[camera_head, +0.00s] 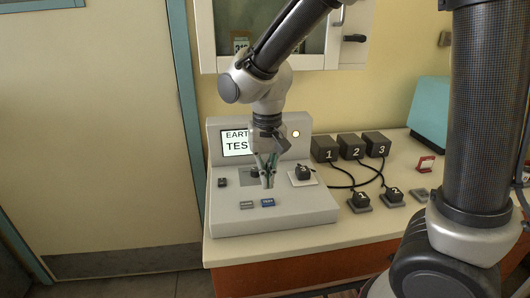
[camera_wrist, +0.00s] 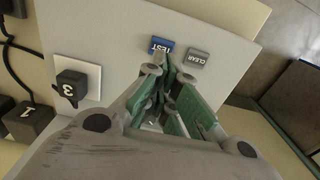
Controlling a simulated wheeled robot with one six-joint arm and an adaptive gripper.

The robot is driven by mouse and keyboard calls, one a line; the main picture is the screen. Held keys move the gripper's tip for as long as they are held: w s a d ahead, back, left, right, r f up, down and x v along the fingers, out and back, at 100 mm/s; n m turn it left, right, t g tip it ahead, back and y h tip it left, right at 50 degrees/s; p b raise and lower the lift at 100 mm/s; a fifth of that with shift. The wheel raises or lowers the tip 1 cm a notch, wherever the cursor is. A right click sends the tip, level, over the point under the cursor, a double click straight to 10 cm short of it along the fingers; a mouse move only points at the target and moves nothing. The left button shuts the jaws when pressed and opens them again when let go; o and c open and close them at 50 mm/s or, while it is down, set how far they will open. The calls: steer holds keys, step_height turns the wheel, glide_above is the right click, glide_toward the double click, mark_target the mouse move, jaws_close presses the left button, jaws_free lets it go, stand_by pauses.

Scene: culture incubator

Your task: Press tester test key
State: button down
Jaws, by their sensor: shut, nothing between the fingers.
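The grey tester (camera_head: 310,207) stands on the counter with its screen (camera_head: 237,142) reading "EAR…" and "TES…", partly covered by my arm. The blue TEST key (camera_head: 268,202) is on its front top face, right of the grey CLEAR key (camera_head: 247,205). In the wrist view the TEST key (camera_wrist: 161,45) and CLEAR key (camera_wrist: 198,57) lie just beyond my fingertips. My gripper (camera_head: 267,185) points down over the tester, shut and empty, just behind the TEST key. Its green-sided fingers also show in the wrist view (camera_wrist: 165,68). I cannot tell whether they touch the panel.
Plug 3 (camera_head: 304,172) sits on a white pad on the tester's right. Boxes 1 (camera_head: 324,149), 2 (camera_head: 351,147) and 3 (camera_head: 377,144) have cables trailing to plugs. Plugs 1 (camera_head: 360,201) and 2 (camera_head: 394,195) lie on the counter (camera_head: 300,240). A wall cabinet (camera_head: 345,40) hangs above.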

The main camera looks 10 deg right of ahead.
mark_target(266, 199)
step_height(266, 199, up, 8)
steer(key=shift+w+r, duration=0.15)
steer(key=shift+r, duration=0.1)
steer(key=s+d+r+t, duration=0.1)
steer(key=s+d, duration=0.3)
steer(key=d, duration=0.4)
steer(key=s+d+r+t, duration=0.1)
steer(key=s+d, duration=0.4)
steer(key=d, duration=0.4)
steer(key=s+d+r+t, duration=0.2)
steer(key=s+d, duration=0.2)
steer(key=d, duration=0.5)
steer(key=shift+s+d, duration=0.2)
steer(key=shift+s, duration=0.1)
